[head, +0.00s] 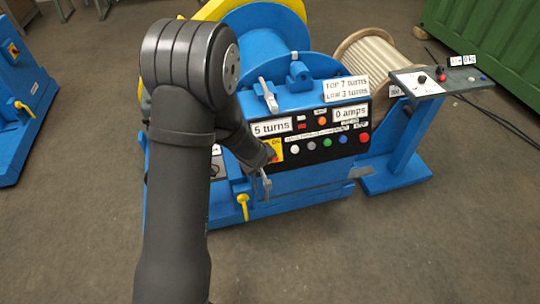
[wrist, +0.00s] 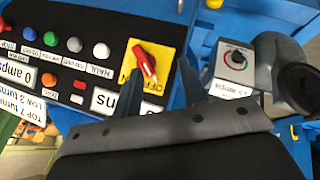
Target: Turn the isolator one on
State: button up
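A red rotary handle (wrist: 146,64) sits on a yellow plate (wrist: 164,47) at the end of the black control panel. It slants in the wrist view, its lower end towards small lettering that seems to read OFF. In the head view the yellow plate (head: 278,148) is partly covered by my wrist.
Several coloured buttons (head: 327,143) line the panel next to the yellow plate. A grey lever (head: 268,95) stands above it and a yellow lever (head: 243,205) below. A side stand (head: 432,82) with small controls is at the right. The floor in front is clear.

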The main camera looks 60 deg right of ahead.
jog(key=w+r+n+g+h, duration=0.1)
jog(key=w+r+g, duration=0.3)
jog(key=w+r, duration=0.2)
jog(key=x, duration=1.6)
jog(key=shift+s+d+f, duration=0.1)
jog(key=shift+s+d, duration=0.1)
jog(key=shift+s, duration=0.05)
grip_shut()
